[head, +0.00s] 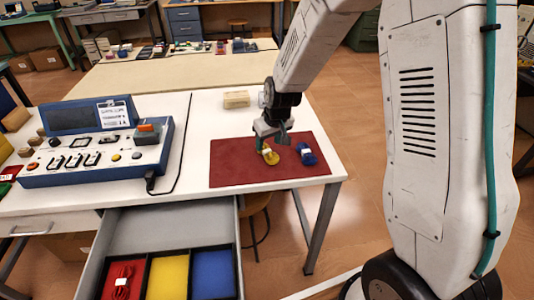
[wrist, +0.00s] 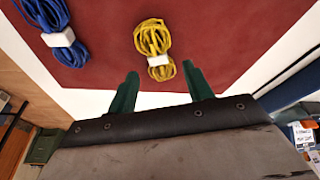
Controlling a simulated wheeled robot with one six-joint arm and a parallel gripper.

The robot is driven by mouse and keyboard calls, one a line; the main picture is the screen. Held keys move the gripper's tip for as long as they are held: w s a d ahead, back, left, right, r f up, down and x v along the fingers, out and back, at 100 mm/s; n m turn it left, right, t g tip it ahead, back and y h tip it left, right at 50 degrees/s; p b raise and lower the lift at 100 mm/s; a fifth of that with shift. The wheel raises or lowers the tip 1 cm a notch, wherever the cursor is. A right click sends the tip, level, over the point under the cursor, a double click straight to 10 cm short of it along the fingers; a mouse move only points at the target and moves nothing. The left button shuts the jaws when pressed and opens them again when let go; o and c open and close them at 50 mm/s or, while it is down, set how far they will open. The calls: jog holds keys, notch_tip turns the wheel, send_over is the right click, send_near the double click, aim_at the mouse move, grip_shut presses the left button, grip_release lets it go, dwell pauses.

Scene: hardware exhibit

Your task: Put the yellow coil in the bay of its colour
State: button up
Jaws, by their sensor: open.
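The yellow coil (head: 270,155) lies on a dark red mat (head: 232,166) on the white table, tied with a white band. It also shows in the wrist view (wrist: 152,37), just beyond my gripper. My gripper (head: 272,138) is above the mat by the coil; in the wrist view its two green fingers (wrist: 160,92) are apart with nothing between them. Below the tabletop an open drawer (head: 160,222) holds a tray with a red bay (head: 138,271), a yellow bay (head: 167,278) and a blue bay (head: 213,275). The yellow bay looks empty.
A blue coil (head: 306,154) lies on the mat to the right. A red coil (head: 122,281) lies in the red bay. A blue console (head: 98,140) with a black cable stands on the left of the table. A beige block (head: 236,99) sits behind the mat.

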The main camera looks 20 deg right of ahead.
aim_at(267, 151)
jog(key=x, duration=0.4)
jog(key=shift+f, duration=0.1)
grip_shut()
